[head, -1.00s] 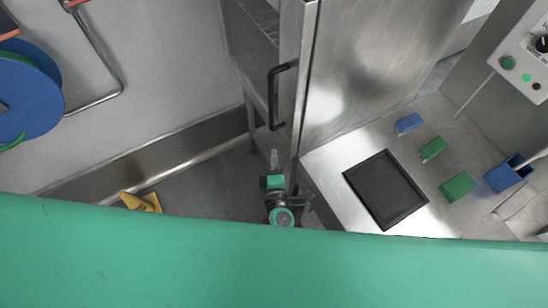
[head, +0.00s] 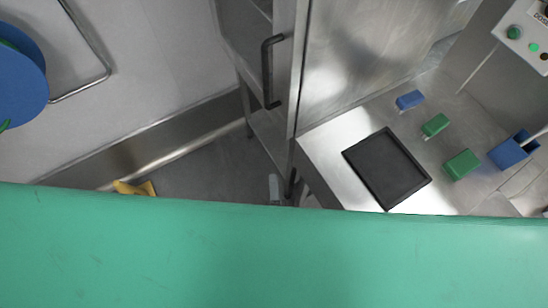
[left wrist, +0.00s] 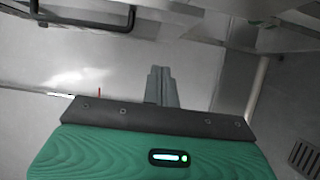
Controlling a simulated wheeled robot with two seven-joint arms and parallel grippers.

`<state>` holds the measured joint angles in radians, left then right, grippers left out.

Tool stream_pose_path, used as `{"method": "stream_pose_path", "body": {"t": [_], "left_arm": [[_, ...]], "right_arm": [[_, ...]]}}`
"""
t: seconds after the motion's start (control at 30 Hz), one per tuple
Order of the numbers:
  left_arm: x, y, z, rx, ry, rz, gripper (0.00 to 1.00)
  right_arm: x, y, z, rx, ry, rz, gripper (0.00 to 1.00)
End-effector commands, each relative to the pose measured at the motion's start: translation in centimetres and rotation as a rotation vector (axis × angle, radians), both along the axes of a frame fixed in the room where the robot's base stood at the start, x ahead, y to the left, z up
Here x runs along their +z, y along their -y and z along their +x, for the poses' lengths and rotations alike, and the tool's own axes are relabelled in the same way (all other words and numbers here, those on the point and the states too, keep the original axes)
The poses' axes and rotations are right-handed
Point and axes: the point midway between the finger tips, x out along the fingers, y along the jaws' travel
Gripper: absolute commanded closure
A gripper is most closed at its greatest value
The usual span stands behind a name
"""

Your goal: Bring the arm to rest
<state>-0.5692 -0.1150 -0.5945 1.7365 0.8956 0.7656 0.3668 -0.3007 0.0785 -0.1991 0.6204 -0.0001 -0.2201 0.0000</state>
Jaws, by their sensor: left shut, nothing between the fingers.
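My left gripper (head: 274,187) shows in the head view only as a grey tip at the lower middle, near the foot of the steel cabinet; the rest of it is hidden. In the left wrist view its two grey fingers (left wrist: 161,87) are together with nothing between them. They point away into open space and touch nothing that I can see. My right gripper is in neither view.
A steel cabinet (head: 350,65) with a black handle (head: 268,72) stands close to the gripper. To its right, a metal counter holds a black tray (head: 387,168), blue and green blocks and a blue container (head: 508,153). A yellow object (head: 135,188) lies on the floor at left.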

Motion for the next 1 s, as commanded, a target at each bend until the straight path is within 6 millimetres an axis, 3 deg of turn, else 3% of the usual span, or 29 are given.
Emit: {"method": "stream_pose_path", "body": {"t": [0.27, 0.37, 0.47, 0.57, 0.67, 0.8, 1.0], "left_arm": [[-0.1, 0.1, -0.2, -0.004, -0.002, 0.006, 1.0], [-1.8, 0.4, -0.1, -0.046, -0.022, 0.062, 1.0], [-6.2, 1.0, -0.3, -0.15, -0.08, 0.209, 1.0], [-13.2, 1.1, -1.3, -0.308, -0.18, 0.42, 1.0], [-20.6, 0.0, -3.2, -0.473, -0.298, 0.63, 1.0], [-30.1, -3.6, -7.0, -0.689, -0.479, 0.875, 1.0], [-40.8, -11.5, -14.5, -0.99, -0.763, 1.146, 1.0]], "right_arm": [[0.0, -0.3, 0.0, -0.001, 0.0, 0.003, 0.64], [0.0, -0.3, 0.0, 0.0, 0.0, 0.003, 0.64], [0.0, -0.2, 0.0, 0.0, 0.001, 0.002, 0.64], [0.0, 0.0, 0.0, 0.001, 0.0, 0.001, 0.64], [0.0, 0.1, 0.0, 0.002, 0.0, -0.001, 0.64], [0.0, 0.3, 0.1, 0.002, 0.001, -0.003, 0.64], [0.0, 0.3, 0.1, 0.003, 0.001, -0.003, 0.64]]}}
